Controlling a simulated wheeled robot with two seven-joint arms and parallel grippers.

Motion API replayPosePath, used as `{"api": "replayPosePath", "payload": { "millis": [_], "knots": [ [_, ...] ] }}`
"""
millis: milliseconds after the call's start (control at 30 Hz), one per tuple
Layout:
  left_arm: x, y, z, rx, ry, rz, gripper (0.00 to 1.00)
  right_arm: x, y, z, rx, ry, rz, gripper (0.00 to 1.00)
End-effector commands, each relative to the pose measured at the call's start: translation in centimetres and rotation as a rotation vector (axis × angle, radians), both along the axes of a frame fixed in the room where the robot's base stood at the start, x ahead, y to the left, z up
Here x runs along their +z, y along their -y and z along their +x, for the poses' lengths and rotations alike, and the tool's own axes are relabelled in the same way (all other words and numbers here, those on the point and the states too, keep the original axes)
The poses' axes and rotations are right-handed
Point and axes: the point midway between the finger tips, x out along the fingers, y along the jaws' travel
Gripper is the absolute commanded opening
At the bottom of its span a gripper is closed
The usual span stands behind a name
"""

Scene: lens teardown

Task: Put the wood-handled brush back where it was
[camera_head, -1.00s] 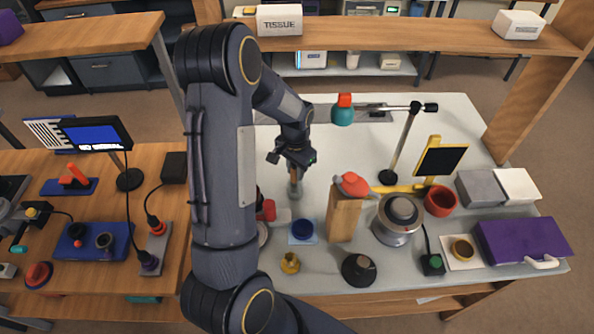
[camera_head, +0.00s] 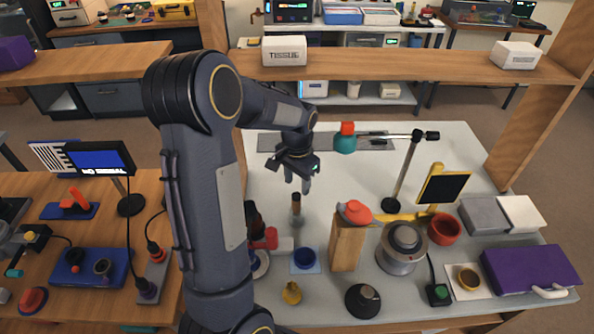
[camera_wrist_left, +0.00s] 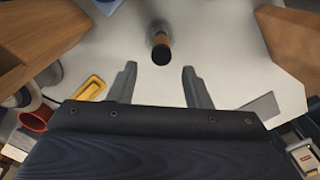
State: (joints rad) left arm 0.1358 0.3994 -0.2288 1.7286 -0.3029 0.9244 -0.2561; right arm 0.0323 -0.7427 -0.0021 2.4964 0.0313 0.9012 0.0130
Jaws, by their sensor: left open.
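The wood-handled brush (camera_head: 296,204) stands upright on the white tabletop, its brown handle with a dark top end pointing up. It also shows in the left wrist view (camera_wrist_left: 161,42), beyond the fingertips. My left gripper (camera_head: 298,187) is open and empty, just above the brush and apart from it. In the left wrist view its two fingers (camera_wrist_left: 158,82) are spread wide with nothing between them. My right gripper is not in view.
A red-headed tool (camera_head: 268,241), a blue cup (camera_head: 304,258) and a wooden block (camera_head: 346,247) with an orange-red top stand in front of the brush. A lamp stand (camera_head: 403,171) is to the right. The tabletop behind is mostly clear.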

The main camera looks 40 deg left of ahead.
Motion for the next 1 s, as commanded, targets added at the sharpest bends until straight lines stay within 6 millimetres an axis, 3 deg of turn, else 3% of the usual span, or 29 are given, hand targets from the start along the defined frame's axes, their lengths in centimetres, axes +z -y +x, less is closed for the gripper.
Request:
{"api": "replayPosePath", "payload": {
  "millis": [200, 467, 567, 800, 1000],
  "knots": [
    [3.9, 0.0, 0.0, 0.000, 0.003, 0.001, 0.45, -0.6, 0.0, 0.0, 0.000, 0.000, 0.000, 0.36],
    [6.4, 0.8, -1.0, 0.015, 0.029, -0.023, 0.45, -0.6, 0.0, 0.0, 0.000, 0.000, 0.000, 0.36],
    [8.3, 2.4, -3.0, 0.041, 0.085, -0.070, 0.45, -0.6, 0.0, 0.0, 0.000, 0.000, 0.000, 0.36],
    [12.1, 8.7, -10.8, 0.128, 0.269, -0.227, 0.45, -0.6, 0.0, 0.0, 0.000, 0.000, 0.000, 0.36],
    [12.3, 13.3, -16.8, 0.186, 0.389, -0.330, 0.45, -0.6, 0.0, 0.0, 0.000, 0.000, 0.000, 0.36]
  ]
}}
